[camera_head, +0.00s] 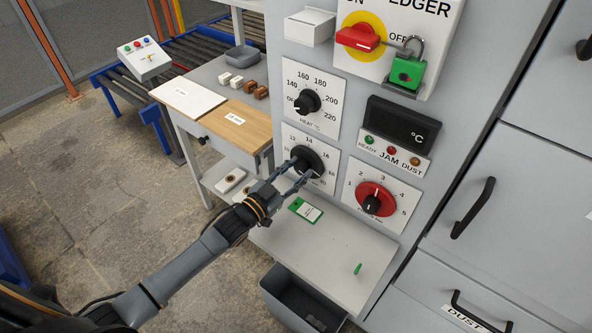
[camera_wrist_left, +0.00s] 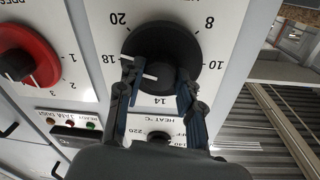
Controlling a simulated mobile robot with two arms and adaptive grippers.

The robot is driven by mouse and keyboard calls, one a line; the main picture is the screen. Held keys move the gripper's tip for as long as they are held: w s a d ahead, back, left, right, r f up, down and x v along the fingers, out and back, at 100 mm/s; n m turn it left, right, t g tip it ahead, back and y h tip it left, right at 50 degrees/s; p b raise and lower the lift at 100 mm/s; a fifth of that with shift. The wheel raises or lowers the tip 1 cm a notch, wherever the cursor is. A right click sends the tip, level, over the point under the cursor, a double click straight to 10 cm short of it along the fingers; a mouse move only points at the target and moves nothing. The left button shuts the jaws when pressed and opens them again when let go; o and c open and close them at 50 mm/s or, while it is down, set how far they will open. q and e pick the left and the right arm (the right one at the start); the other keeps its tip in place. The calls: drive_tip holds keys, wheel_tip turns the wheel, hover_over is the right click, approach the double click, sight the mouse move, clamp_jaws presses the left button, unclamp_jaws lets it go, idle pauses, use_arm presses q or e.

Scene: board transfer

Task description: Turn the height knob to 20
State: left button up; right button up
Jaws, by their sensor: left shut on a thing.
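The height knob (camera_head: 309,157) is a round black dial with a raised grip on a white plate, with numbers around it, on the grey machine front. In the left wrist view the knob (camera_wrist_left: 166,42) shows upside down; its white pointer line points roughly toward 18, and 20 is further round. My left gripper (camera_head: 299,172) is at the knob, one finger on each side of its raised grip, shut on it. The fingers (camera_wrist_left: 158,78) hide some of the numbers. My right gripper is not in view.
The heat dial (camera_head: 308,101) is above, and a red speed-type knob (camera_head: 375,199) is to the lower right. A red switch with a green padlock (camera_head: 406,72) is higher up.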

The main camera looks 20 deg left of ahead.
use_arm(q)
drive_tip(key=m, duration=0.5)
drive_tip(key=shift+m, duration=0.4)
idle(0.4)
drive_tip(key=o, duration=1.2)
drive_tip(key=shift+c, duration=0.2)
drive_tip(key=v, duration=1.2)
drive_tip(key=shift+r, duration=0.2)
drive_tip(key=shift+a, duration=0.15)
